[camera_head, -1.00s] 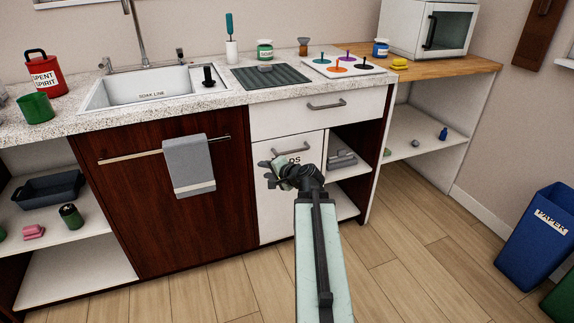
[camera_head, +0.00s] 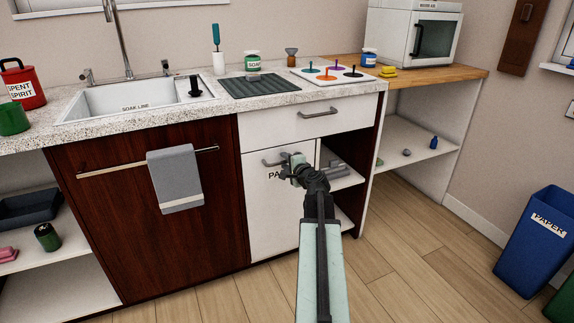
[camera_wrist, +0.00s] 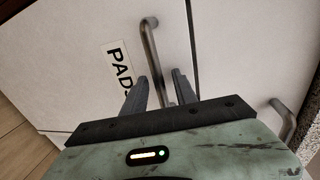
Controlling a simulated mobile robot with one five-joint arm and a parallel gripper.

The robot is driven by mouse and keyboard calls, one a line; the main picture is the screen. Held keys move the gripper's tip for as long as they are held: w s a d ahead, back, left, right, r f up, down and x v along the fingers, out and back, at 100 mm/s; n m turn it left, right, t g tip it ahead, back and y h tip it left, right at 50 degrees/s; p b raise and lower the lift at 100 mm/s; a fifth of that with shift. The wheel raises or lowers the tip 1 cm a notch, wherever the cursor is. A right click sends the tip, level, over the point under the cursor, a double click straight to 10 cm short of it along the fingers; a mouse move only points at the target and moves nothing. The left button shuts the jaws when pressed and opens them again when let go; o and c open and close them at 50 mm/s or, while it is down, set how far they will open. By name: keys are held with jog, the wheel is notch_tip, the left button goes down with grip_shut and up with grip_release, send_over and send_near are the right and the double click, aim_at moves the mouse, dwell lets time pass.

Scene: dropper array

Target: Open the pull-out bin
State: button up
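The pull-out bin has a plain white front (camera_head: 275,215) below the drawer, with a partly covered label that reads "PADS" in the wrist view (camera_wrist: 119,66). Its grey bar handle (camera_head: 272,162) is near the top of the front, and it also shows in the wrist view (camera_wrist: 151,55). The front looks flush with the cabinet, so the bin is shut. My gripper (camera_head: 294,162) is at the handle's right part. In the wrist view my gripper (camera_wrist: 160,85) has its fingers apart, with the bar running between them. I cannot tell whether they touch it.
A white drawer (camera_head: 283,122) with its own handle is just above. Open shelves (camera_head: 345,180) are to the right of the bin. A dark wood panel (camera_head: 130,220) with a towel (camera_head: 175,180) is to the left. The wooden floor (camera_head: 390,260) in front is clear.

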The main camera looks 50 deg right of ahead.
grip_shut()
dwell(1.4)
